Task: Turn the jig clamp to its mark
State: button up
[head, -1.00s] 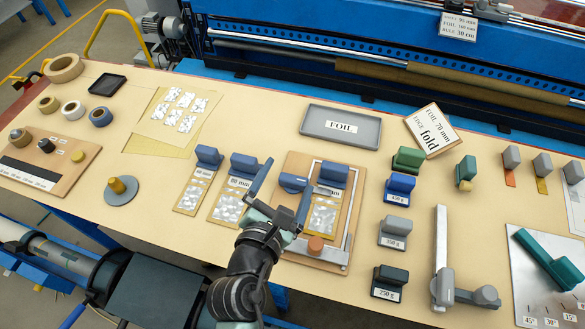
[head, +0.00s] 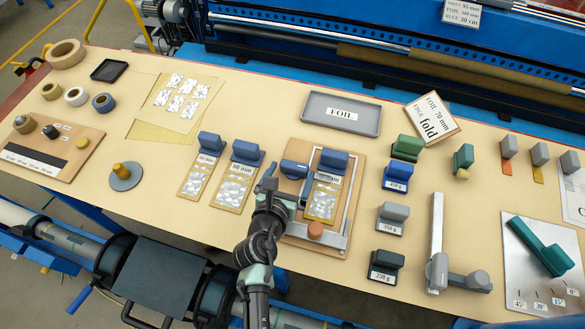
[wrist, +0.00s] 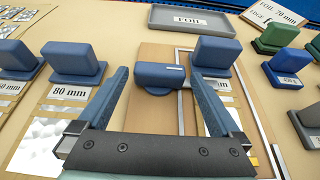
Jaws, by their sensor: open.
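The jig board (head: 340,242) is a brown wooden plate with a pale metal frame, near the middle of the table. The jig clamp (head: 294,169) is a short blue bar at the board's upper left. It also shows in the wrist view (wrist: 158,75), lying roughly crosswise with a short white line near its right end. My gripper (head: 287,187) is open and empty, just on the near side of the clamp. In the wrist view its fingers (wrist: 159,82) stand to either side of the clamp bar, with no clear contact. I cannot make out a separate mark on the board.
A blue-handled block (head: 333,160) stands on a foil sample within the jig, close to my right finger. A similar block labelled 80 mm (head: 247,152) stands to the left. The grey FOIL tray (head: 345,122) lies behind.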

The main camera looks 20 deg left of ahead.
jog(key=shift+x, duration=1.05)
grip_shut()
